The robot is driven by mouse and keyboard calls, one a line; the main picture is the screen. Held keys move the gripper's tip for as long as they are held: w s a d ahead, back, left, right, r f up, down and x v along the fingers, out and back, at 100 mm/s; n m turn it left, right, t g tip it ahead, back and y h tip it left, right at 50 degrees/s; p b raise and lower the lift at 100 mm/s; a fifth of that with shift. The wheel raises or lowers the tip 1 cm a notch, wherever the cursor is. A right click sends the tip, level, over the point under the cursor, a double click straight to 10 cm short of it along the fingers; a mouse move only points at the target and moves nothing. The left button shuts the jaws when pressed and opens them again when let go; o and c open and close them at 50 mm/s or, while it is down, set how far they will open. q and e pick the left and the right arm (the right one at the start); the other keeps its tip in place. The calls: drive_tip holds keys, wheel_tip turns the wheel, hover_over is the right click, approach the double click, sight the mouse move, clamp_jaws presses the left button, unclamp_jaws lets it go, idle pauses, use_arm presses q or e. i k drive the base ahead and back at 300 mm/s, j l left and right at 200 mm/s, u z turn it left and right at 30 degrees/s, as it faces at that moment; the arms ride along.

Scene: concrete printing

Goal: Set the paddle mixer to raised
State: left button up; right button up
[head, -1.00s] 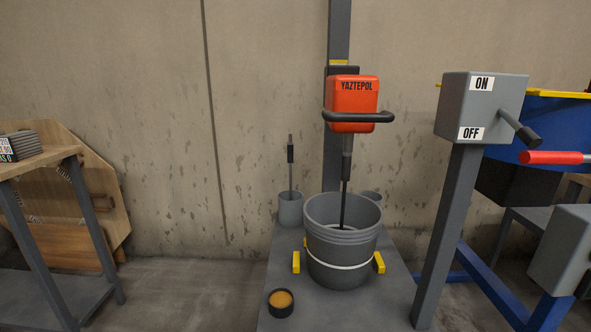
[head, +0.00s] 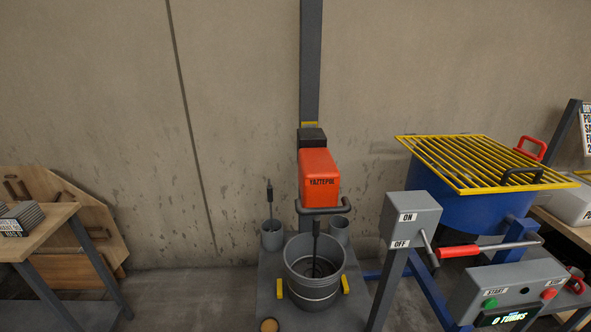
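The paddle mixer (head: 319,178) has a red-orange motor head marked YAZTEPOL and a dark handlebar (head: 322,209) across its lower front. It is mounted on an upright grey post (head: 311,65) with a yellow mark just above its dark carriage (head: 312,138). Its shaft (head: 316,235) reaches down into a grey bucket (head: 314,284), with the paddle inside the bucket. The head sits low, just above the bucket's rim. Neither of my grippers shows in the head view.
A grey ON/OFF lever box (head: 410,215) on a post stands right of the bucket. Behind it is a blue mixer drum (head: 455,212) under a yellow grate, with a START panel (head: 505,290). A wooden-topped table (head: 50,225) is at left. Two small cups flank the bucket's back.

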sight(319, 176)
drive_tip(key=i+l+u, duration=0.1)
drive_tip(key=u, duration=0.3)
drive_tip(key=l+u, duration=0.4)
drive_tip(key=i+l+u, duration=0.1)
drive_tip(key=u, duration=0.3)
drive_tip(key=l, duration=0.1)
